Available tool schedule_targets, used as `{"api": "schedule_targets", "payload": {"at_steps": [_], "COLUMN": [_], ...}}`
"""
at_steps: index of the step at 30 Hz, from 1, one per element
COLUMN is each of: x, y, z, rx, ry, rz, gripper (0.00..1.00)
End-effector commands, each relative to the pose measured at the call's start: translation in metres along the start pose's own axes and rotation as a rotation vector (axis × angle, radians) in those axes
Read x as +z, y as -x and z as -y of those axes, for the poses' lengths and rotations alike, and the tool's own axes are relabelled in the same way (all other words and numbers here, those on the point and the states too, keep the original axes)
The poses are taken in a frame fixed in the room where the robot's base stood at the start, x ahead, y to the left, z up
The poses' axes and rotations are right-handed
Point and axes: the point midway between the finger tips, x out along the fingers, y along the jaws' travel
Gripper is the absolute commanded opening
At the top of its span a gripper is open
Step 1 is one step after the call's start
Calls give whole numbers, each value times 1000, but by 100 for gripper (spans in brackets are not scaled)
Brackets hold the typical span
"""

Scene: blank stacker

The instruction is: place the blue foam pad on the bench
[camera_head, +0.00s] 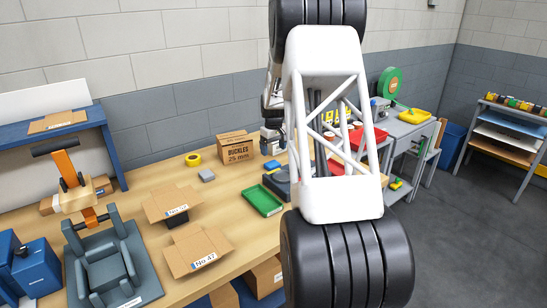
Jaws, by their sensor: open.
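A small blue block (272,165), which looks like the blue foam pad, shows at the back right of the wooden bench (225,190). It sits at the edge of a dark grey item; I cannot tell whether it rests on it or behind it. My gripper (271,150) is partly hidden behind my white arm link. It is open, just above the blue block in the picture. Whether it touches the block is too small to tell.
A green tray (259,200), a grey block (206,175), yellow tape (193,159) and a buckles carton (236,148) stand on the bench. Two open cartons (197,250) lie nearer the front. A grey fixture (110,265) stands left. Bare wood shows between them.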

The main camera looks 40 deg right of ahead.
Motion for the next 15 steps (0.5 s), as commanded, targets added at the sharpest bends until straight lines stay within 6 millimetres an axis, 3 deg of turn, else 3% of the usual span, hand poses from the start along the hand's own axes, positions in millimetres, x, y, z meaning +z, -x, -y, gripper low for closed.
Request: {"api": "schedule_targets", "payload": {"at_steps": [6,15], "x": [0,0], "y": [30,45], "z": [0,0], "rx": [0,0], "ry": [0,0], "rz": [0,0], "gripper": [88,88]}}
